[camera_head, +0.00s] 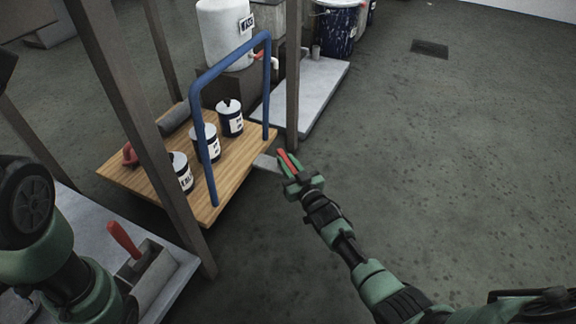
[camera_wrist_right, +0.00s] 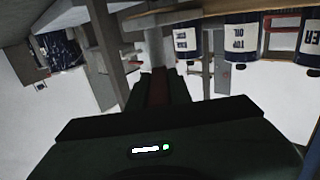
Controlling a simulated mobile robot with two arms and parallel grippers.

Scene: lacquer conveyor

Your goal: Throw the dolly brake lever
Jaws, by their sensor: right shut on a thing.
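The dolly has a wooden deck (camera_head: 240,160) and a blue push bar (camera_head: 232,62), and several dark-and-white cans stand on it. The red brake lever (camera_head: 286,158) is at the dolly's right side, by a grey bracket (camera_head: 266,163). My right gripper (camera_head: 290,167) is shut on this lever, and its fingers partly hide it. In the right wrist view a dark red strip, the lever (camera_wrist_right: 157,88), shows between the fingers. My left arm comes in at the left edge of the head view; its gripper is not in view.
Brown posts (camera_head: 292,75) rise close by the dolly and my right gripper. A white drum (camera_head: 222,35) and a grey slab (camera_head: 312,95) are behind. Floor (camera_head: 450,160) to the right is clear.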

